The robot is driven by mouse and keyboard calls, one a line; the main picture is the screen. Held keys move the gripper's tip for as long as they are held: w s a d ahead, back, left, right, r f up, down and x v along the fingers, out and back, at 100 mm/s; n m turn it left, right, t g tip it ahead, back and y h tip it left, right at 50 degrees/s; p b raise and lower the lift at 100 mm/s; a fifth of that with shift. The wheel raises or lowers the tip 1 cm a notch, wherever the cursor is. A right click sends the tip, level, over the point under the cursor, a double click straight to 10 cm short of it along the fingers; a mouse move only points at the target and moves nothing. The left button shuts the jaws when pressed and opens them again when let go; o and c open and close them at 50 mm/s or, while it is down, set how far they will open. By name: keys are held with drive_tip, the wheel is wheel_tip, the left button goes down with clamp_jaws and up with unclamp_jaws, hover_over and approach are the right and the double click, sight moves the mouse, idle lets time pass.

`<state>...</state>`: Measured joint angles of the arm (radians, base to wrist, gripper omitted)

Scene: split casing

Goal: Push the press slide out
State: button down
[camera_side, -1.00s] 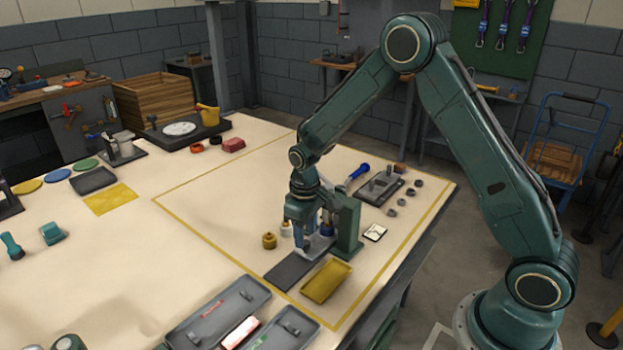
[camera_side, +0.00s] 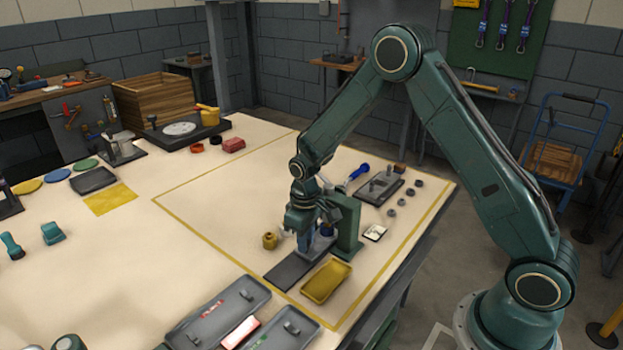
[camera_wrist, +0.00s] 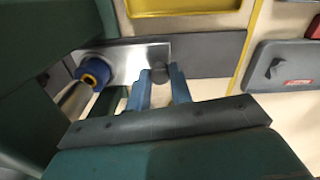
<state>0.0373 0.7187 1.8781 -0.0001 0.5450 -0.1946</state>
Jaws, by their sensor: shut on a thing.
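The press is a green upright frame (camera_side: 348,230) with a long dark track (camera_side: 292,270) reaching out from its foot. The slide, a bright metal plate (camera_wrist: 125,58), lies on the track beside the frame in the wrist view. A grey round knob (camera_wrist: 159,72) stands near one end of it. My gripper (camera_wrist: 160,82) has its two blue fingers either side of the knob, shut on it. A blue ring with a brass-coloured centre (camera_wrist: 96,71) is at the slide's other end, next to a silver cylinder (camera_wrist: 76,100). In the side view my gripper (camera_side: 303,243) partly hides the slide.
A yellow tray (camera_side: 327,282) lies close beside the track. A brass-coloured pot (camera_side: 269,240) stands on the other side. An open grey case (camera_side: 222,312) lies near the front edge. A small white-faced dish (camera_side: 374,232) is right of the press.

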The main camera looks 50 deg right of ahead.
drive_tip(key=shift+a, duration=0.1)
drive_tip(key=a, duration=1.1)
drive_tip(key=shift+a, duration=0.25)
drive_tip(key=c, duration=1.3)
unclamp_jaws()
drive_tip(key=shift+w, duration=0.1)
drive_tip(key=shift+o, duration=0.2)
drive_tip(key=shift+d, duration=0.1)
drive_tip(key=shift+r, duration=0.2)
wheel_tip(320, 180, up, 14)
drive_tip(key=shift+f, duration=0.25)
drive_tip(key=shift+r, duration=0.1)
